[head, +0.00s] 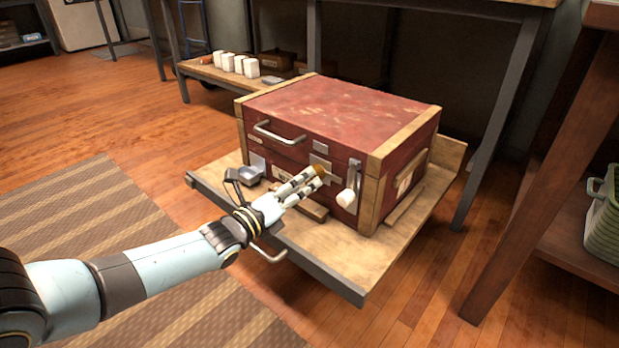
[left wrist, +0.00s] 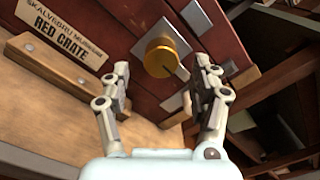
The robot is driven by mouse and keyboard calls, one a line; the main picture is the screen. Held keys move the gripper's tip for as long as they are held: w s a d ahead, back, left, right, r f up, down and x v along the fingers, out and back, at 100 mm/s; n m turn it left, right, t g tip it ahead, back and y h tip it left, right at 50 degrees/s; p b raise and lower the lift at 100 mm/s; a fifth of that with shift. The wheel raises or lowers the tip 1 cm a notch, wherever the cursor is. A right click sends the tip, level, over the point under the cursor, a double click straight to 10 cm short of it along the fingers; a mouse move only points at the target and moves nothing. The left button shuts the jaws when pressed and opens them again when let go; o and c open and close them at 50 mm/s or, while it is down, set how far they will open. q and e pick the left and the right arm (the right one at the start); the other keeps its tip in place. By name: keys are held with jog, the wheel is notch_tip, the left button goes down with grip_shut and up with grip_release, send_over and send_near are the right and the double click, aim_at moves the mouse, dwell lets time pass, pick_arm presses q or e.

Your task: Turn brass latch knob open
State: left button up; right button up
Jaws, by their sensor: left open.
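The brass latch knob (head: 320,171) is on the front face of a red wooden chest (head: 340,105). In the left wrist view the round knob (left wrist: 164,56) sits on a metal plate, with a dark line on its face. My left gripper (head: 312,177) reaches the knob from the front left. Its fingers (left wrist: 162,72) are open in the left wrist view, one on each side of the knob, with gaps visible. In the head view the fingers partly cover the plate around the knob. My right gripper is not in view.
The chest rests on a wooden platform (head: 385,250) with a metal front edge. A white-ended lever (head: 347,196) hangs right of the knob. A "RED CRATE" label (left wrist: 65,35) is left of it. A table leg (head: 497,125) stands behind right; a striped rug (head: 85,215) lies left.

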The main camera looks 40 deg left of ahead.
pick_arm(q)
jog(key=s, duration=0.8)
jog(key=shift+a, duration=0.3)
jog(key=shift+f, duration=0.1)
